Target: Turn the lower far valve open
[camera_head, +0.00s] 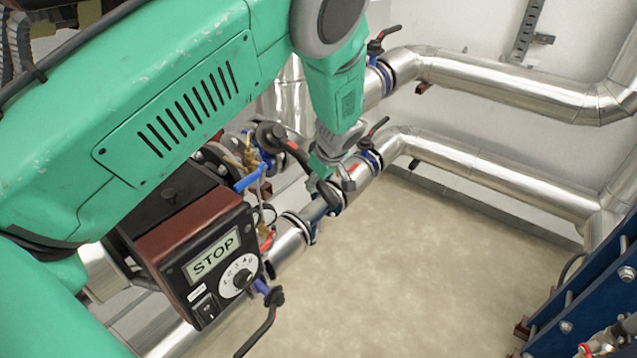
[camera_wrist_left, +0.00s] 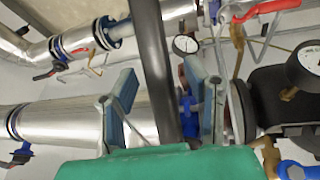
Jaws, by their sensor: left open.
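A valve (camera_head: 325,207) with a blue body sits on the lower silver pipe. Its long black lever (camera_head: 296,154) runs up and left to a rounded end. My left gripper (camera_head: 335,172) is at this lever, pointing down. In the left wrist view its two fingers (camera_wrist_left: 160,85) stand apart, with the dark lever (camera_wrist_left: 150,45) passing between them. I cannot tell whether either finger touches it. Part of the blue body (camera_wrist_left: 188,112) shows behind the fingers. Another blue valve (camera_head: 370,160) with a dark lever is farther along the lower pipe. My right gripper is not in view.
A control box (camera_head: 215,262) reading STOP stands at the near left, beside a near black lever (camera_head: 262,325). An upper pipe (camera_head: 500,82) has its own valve (camera_head: 380,68). In the left wrist view gauges (camera_wrist_left: 186,44) and thin tubing crowd the right. The floor (camera_head: 430,270) is clear.

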